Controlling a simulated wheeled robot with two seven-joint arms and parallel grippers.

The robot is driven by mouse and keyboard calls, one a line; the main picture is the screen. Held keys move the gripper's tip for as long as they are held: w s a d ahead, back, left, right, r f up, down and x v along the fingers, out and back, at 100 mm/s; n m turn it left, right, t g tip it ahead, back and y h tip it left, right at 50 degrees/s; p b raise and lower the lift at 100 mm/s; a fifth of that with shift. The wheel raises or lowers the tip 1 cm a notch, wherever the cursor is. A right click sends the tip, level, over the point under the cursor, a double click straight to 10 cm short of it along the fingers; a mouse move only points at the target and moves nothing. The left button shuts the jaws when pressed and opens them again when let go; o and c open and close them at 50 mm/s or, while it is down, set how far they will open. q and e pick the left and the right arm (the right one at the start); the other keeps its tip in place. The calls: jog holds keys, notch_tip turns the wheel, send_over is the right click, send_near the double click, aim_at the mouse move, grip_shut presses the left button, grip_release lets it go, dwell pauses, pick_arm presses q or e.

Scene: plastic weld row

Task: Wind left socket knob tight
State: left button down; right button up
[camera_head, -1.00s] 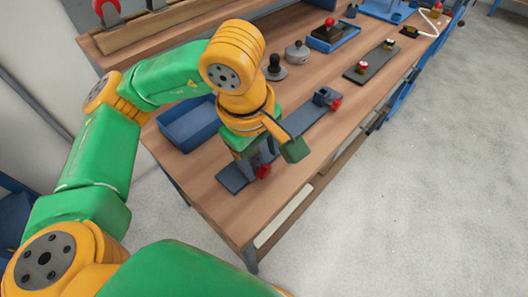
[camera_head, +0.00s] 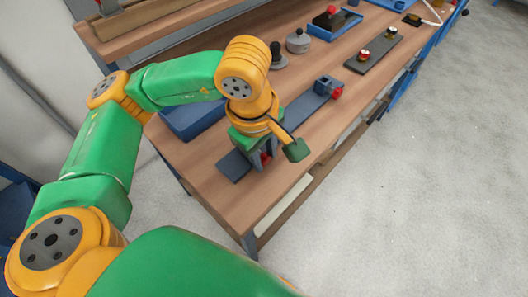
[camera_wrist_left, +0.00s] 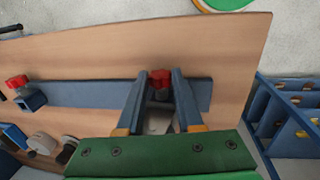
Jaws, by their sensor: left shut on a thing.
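The left socket knob (camera_head: 265,157) is red and sits at the near end of a long blue-grey bar (camera_head: 235,166) on the wooden bench. In the left wrist view the knob (camera_wrist_left: 160,77) shows between the fingertips. My left gripper (camera_wrist_left: 160,84) reaches it from above, its two grey fingers closed on the knob's sides. In the head view the left gripper (camera_head: 264,154) partly hides the knob and its socket. A second red knob (camera_head: 337,92) is on the blue socket at the bar's far end, apart from the gripper. My right gripper is not in view.
A blue tray (camera_head: 190,122) lies behind the bar, close to my left forearm. Grey round pieces (camera_head: 298,42), a blue tray with a red-knobbed piece (camera_head: 332,24) and a dark strip (camera_head: 372,58) stand farther along. The bench's front edge is near the gripper.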

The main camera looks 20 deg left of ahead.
pick_arm(q)
jog(key=shift+w+d+r+g+y+p, duration=0.15)
jog(key=shift+g+y+p, duration=0.25)
jog(key=shift+g, duration=0.7)
jog(key=shift+w+g+p, duration=0.15)
jog(key=shift+g+p, duration=0.35)
jog(key=shift+g, duration=0.1)
jog(key=shift+w+g+y+p, duration=0.15)
jog(key=shift+g+y+p, duration=0.35)
jog(key=shift+g+p, duration=0.4)
jog(key=shift+w+f+g+y+p, duration=0.1)
jog(key=shift+f+g+y+p, duration=0.15)
jog(key=shift+g+p, duration=0.25)
jog(key=c, duration=0.5)
grip_release()
jog(key=shift+c, duration=0.2)
